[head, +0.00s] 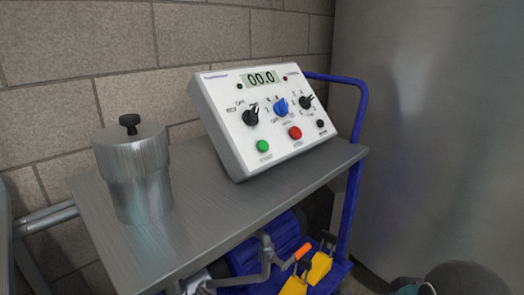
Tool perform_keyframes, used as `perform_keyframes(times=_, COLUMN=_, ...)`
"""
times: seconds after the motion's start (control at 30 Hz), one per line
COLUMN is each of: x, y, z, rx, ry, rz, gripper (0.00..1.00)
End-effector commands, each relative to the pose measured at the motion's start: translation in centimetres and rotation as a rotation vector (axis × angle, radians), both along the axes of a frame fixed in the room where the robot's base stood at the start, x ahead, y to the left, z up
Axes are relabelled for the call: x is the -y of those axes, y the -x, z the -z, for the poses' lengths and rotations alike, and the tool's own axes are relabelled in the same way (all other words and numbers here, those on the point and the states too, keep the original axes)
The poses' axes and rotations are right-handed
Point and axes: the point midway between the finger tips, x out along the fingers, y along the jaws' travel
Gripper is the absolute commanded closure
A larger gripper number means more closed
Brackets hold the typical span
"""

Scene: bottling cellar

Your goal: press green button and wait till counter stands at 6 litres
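A white control box (228,134) with a sloped front stands on a grey metal cart top. Its counter display (261,79) reads 00.0. The green button (263,146) is at the lower left of the panel, and nothing touches it. A red button (295,133) is to its right. Above them are a black knob (251,115), a blue knob (281,107) and another black knob (306,102). My gripper's fingers do not show in the head view, so its state is hidden.
A lidded metal canister (134,180) stands on the cart top (215,215), left of the box. A blue cart handle (352,170) rises at the right. Blue and yellow items lie below. A large metal surface (430,130) fills the right; a block wall is behind.

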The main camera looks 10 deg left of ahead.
Motion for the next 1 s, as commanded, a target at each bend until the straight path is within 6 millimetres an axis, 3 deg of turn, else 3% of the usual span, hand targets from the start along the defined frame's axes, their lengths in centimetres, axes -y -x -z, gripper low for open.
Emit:
perform_keyframes(times=0.47, x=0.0, y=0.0, z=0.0, rx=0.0, ry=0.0, rz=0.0, gripper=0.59)
perform_keyframes(times=0.63, x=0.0, y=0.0, z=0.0, rx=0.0, ry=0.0, rz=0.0, gripper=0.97)
perform_keyframes(times=0.67, x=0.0, y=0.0, z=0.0, rx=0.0, ry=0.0, rz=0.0, gripper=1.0)
perform_keyframes(times=1.0, x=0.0, y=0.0, z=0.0, rx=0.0, ry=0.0, rz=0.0, gripper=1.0)
